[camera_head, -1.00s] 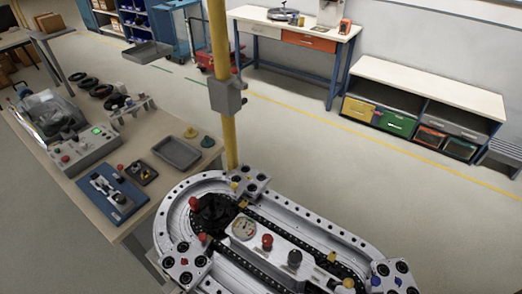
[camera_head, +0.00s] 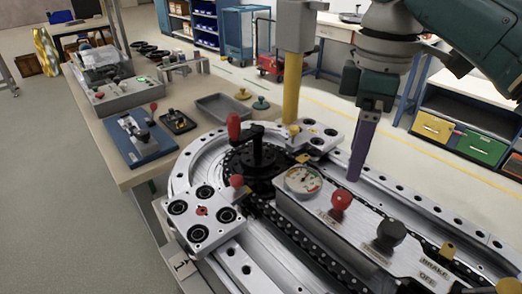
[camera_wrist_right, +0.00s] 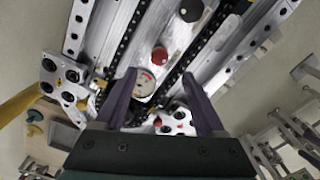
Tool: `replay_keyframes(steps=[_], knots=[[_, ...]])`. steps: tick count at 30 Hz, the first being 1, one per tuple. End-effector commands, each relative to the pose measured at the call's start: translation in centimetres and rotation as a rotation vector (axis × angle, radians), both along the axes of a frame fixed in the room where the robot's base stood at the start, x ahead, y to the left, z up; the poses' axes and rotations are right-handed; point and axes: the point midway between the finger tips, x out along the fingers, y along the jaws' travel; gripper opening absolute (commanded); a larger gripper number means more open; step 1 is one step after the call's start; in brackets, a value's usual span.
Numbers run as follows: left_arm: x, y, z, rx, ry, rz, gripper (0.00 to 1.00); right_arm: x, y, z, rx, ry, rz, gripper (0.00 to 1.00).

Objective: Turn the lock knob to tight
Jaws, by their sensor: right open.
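A red knob (camera_head: 341,201) stands on the light control panel of the ring track, between a round gauge (camera_head: 303,180) and a black knob (camera_head: 391,235). Small lettering lies beside the knobs; I cannot read it well enough to tell which knob is the lock knob. My right gripper (camera_head: 358,178) points down with purple fingers, above and behind the panel. In the right wrist view its fingers (camera_wrist_right: 159,75) are apart and empty. The red knob (camera_wrist_right: 159,56) shows just beyond the fingertips, and the gauge (camera_wrist_right: 143,83) shows between the fingers. My left gripper is not in view.
A red-handled black clamp (camera_head: 258,155) stands at the track's curved end. A yellow post (camera_head: 293,90) rises behind the track. A workbench (camera_head: 110,125) with a grey tray (camera_head: 222,108) stands to the left.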

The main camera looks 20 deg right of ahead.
Motion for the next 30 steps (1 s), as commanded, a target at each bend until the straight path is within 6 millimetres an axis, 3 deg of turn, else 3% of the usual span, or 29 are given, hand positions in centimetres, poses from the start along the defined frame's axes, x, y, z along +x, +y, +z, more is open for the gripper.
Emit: replay_keyframes(steps=[5, 12, 18, 30], knots=[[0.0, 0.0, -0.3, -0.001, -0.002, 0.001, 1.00, 0.0, -0.1, -1.6, 0.001, 0.007, 0.003, 0.72], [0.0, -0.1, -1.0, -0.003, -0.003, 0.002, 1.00, 0.0, -0.1, -6.3, 0.000, 0.006, 0.001, 0.72], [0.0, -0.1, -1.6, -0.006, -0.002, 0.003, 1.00, 0.0, 0.0, -9.1, 0.001, 0.004, 0.001, 0.72], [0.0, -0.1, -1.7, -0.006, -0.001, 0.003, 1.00, 0.1, -0.1, -9.8, 0.000, 0.001, 0.002, 0.71]])
